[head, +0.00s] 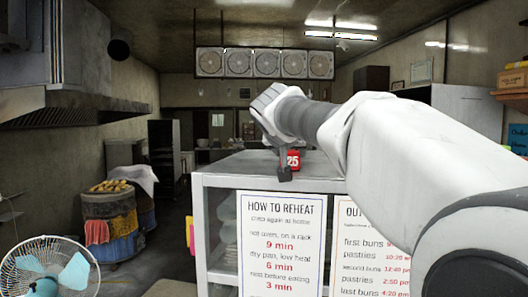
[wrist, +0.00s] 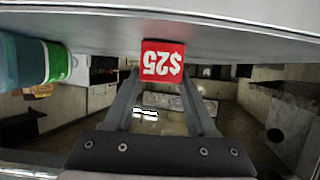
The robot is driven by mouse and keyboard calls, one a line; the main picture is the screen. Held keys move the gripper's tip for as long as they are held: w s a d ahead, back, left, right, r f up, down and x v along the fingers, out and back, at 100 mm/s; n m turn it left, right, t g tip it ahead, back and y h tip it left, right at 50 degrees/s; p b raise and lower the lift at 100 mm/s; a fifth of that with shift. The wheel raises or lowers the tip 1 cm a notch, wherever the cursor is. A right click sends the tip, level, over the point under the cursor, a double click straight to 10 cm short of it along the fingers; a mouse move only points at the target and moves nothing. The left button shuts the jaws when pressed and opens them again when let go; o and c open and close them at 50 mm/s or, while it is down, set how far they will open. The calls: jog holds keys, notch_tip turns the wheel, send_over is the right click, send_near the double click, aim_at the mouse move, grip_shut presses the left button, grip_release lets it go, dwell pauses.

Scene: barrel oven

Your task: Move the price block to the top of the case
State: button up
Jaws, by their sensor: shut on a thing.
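The price block (head: 293,159) is a small red block with "25" in white. In the head view it is over the white case's top (head: 240,168), near the middle. My gripper (head: 285,172) reaches down from above and is shut on the block. In the wrist view, which is upside down, the price block (wrist: 162,59) reads "$25" and sits between the two fingertips (wrist: 160,82). The grey top surface (wrist: 215,18) is right beside the block's lower edge. I cannot tell whether they touch.
Two printed signs, "How to reheat" (head: 281,243) and an "Out" times list (head: 372,245), are on the case front. A blue and green rounded thing (wrist: 35,62) is at left in the wrist view. A fan (head: 47,275) and a drum (head: 110,222) stand left. Most visible case top is clear.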

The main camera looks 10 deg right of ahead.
jog(key=shift+f, duration=0.2)
jog(key=o, duration=1.4)
jog(key=shift+r, duration=0.1)
jog(key=shift+r, duration=0.2)
jog(key=b+v, duration=0.2)
jog(key=v, duration=1)
jog(key=s+d+f+n+g+y, duration=0.1)
jog(key=s+f+g, duration=0.1)
jog(key=s+f, duration=0.6)
jog(key=s+d+f+n+g+y, duration=0.1)
jog(key=s+f, duration=0.7)
jog(key=f, duration=0.8)
jog(key=s+d+f+n+g+y, duration=0.1)
jog(key=s+f+g, duration=0.3)
jog(key=s+f, duration=0.4)
jog(key=shift+s+d+f+n+y, duration=0.1)
jog(key=shift+s+f+n+y, duration=0.2)
jog(key=shift+f, duration=0.75)
jog(key=shift+d+f+n+y, duration=0.1)
jog(key=shift+f+y, duration=0.3)
jog(key=shift+f, duration=0.65)
